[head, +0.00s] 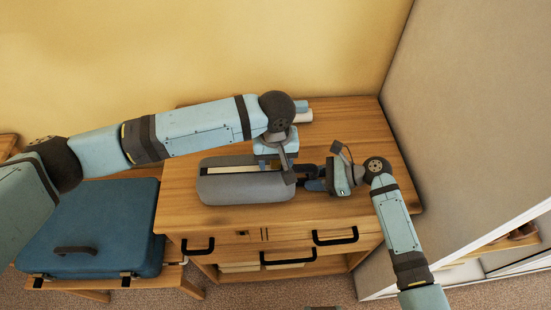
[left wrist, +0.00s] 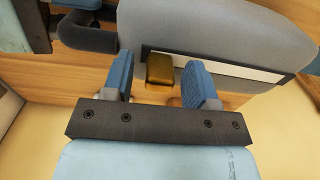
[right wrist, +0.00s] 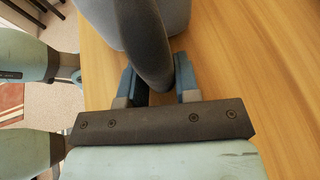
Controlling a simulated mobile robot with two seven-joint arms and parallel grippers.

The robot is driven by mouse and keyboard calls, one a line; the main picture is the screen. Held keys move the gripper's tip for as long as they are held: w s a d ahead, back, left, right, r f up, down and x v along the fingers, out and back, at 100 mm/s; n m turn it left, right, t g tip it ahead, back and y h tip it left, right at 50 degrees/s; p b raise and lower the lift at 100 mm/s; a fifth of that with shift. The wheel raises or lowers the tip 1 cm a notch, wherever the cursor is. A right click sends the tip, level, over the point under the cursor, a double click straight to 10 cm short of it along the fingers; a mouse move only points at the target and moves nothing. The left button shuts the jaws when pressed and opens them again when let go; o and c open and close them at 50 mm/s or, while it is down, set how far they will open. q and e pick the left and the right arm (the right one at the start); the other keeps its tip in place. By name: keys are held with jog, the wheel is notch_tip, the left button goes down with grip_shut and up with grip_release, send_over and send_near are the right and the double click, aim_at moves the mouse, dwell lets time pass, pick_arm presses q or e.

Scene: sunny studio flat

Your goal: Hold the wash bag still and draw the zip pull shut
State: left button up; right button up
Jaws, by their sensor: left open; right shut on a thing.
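The grey wash bag (head: 245,188) lies on the wooden dresser top, with a pale, dark-edged zip strip along its upper side. It also shows in the left wrist view (left wrist: 215,35). The brass zip pull (left wrist: 160,70) sits at one end of the pale strip, between the fingers of my left gripper (left wrist: 160,82). That gripper is open, with a gap on each side of the pull. My right gripper (right wrist: 158,85) is shut on the dark end loop (right wrist: 148,45) of the bag, at its right end in the head view. My left wrist partly hides the bag's right end there.
A blue suitcase (head: 90,228) lies on a low wooden stand at the left. Rolled white and blue items (head: 302,113) lie at the dresser's back. A grey panel (head: 465,110) rises on the right. The dresser top (head: 350,125) is clear at the back right.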

aim_at(204, 173)
pick_arm(q)
jog(key=shift+f, duration=0.1)
grip_shut()
jog(key=a, duration=1.6)
jog(key=shift+a, duration=0.3)
pick_arm(e)
jog(key=shift+d, duration=0.1)
pick_arm(q)
jog(key=shift+a, duration=0.45)
pick_arm(e)
jog(key=shift+f, duration=0.1)
jog(key=shift+d, duration=0.1)
pick_arm(q)
jog(key=shift+c, duration=0.5)
grip_release()
jog(key=shift+o, duration=0.5)
notch_tip(204, 173, up, 12)
pick_arm(e)
jog(key=shift+a, duration=0.2)
